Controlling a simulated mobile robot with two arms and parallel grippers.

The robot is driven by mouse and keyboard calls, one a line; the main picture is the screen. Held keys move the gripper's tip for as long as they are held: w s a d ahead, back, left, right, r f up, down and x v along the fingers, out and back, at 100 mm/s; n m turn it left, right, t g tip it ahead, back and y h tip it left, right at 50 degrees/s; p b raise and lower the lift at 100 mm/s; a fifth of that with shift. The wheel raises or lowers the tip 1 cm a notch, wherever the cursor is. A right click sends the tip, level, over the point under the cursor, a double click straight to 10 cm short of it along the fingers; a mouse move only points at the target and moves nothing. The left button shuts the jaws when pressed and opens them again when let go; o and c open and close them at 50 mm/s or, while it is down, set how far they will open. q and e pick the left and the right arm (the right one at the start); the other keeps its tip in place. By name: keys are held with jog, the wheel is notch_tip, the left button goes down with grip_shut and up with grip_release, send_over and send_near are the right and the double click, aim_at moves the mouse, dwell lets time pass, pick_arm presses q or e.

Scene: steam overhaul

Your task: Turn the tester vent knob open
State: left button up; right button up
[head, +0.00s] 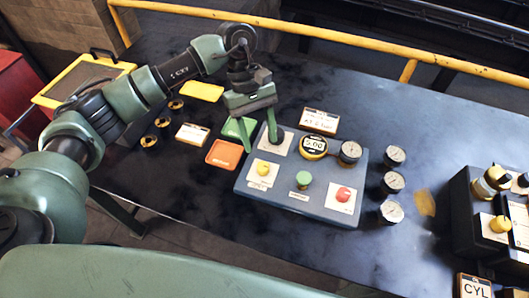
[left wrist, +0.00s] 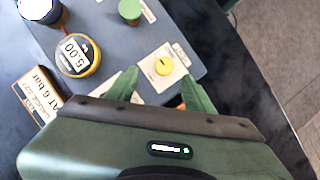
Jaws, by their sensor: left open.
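The blue-grey tester panel (head: 322,206) lies on the dark bench. It carries a yellow knob (head: 263,168) on a white plate, a green button (head: 303,177) and a red knob (head: 343,194). A black knob (head: 278,137) sits at its back left corner. The labels are too small to tell which is the vent knob. My left gripper (head: 258,138) points down over the back left of the panel, open and empty. In the left wrist view the yellow knob (left wrist: 163,66) shows just past and between the open fingertips (left wrist: 160,77), apart from them. My right gripper is not in view.
A yellow-rimmed display (head: 313,146) reads 5.00 beside a dial gauge (head: 349,152). Several loose gauges (head: 392,182) lie right of the panel. An orange tray (head: 224,154) is at its left. A dark unit (head: 470,215) stands at the far right.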

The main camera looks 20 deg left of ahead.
aim_at(263, 165)
pick_arm(q)
jog(key=p+x, duration=0.1)
jog(key=x, duration=0.1)
jog(key=p+x, duration=0.1)
jog(key=x, duration=0.3)
jog(key=shift+s+a+p, duration=0.25)
jog(key=shift+a+p, duration=0.05)
jog(key=shift+p, duration=0.1)
jog(key=shift+s+d+f, duration=0.15)
jog(key=shift+d+f, duration=0.05)
jog(key=shift+f, duration=0.5)
grip_shut()
